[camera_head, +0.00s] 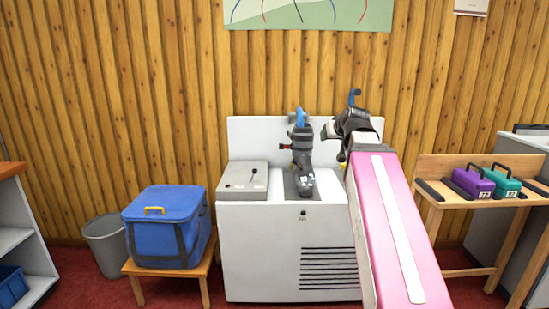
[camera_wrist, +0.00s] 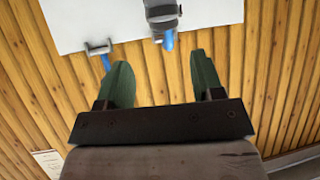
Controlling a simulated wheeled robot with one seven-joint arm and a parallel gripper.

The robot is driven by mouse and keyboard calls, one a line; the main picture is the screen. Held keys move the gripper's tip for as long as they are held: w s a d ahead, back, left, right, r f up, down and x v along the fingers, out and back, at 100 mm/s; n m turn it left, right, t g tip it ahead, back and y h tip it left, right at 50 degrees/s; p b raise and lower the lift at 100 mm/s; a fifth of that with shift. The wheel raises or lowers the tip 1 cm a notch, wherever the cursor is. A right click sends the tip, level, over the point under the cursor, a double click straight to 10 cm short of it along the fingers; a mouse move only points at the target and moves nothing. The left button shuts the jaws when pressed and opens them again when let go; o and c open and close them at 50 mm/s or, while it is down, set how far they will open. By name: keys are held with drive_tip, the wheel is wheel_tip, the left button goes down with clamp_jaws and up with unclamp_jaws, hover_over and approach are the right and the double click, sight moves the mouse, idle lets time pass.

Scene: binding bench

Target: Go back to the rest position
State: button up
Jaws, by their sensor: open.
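My gripper (camera_head: 330,130) is at the end of my pink arm, in front of the white back panel (camera_head: 255,140) of the bench machine (camera_head: 270,245). In the wrist view my gripper (camera_wrist: 160,65) shows two dark green fingers spread apart with nothing between them. The wooden wall and the white panel lie beyond the fingers. A grey upright device with a blue top (camera_head: 301,150) stands on the machine, left of my gripper. It also shows at the top of the wrist view (camera_wrist: 163,15), apart from the fingers. My arm hides the machine's right side.
A blue cooler box (camera_head: 165,225) sits on a low wooden stool (camera_head: 205,275) at the left, beside a grey bin (camera_head: 104,245). At the right, a wooden bench (camera_head: 460,165) holds a purple case (camera_head: 472,183) and a teal case (camera_head: 502,183). A blue hook (camera_head: 354,97) rises behind my wrist.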

drive_tip(key=s+f+g, duration=0.4)
drive_tip(key=s+f, duration=0.1)
drive_tip(key=f, duration=1.1)
drive_tip(key=s+a+f+m+g+h, duration=0.1)
drive_tip(key=s+f+g, duration=0.2)
drive_tip(key=f, duration=1.3)
drive_tip(key=s+f+m+g+h, duration=0.1)
drive_tip(key=s+f+g, duration=0.3)
drive_tip(key=f, duration=1.1)
drive_tip(key=s, duration=0.3)
drive_tip(key=shift+a+f+g, duration=0.3)
drive_tip(key=shift+a+f, duration=0.05)
drive_tip(key=shift+f, duration=0.05)
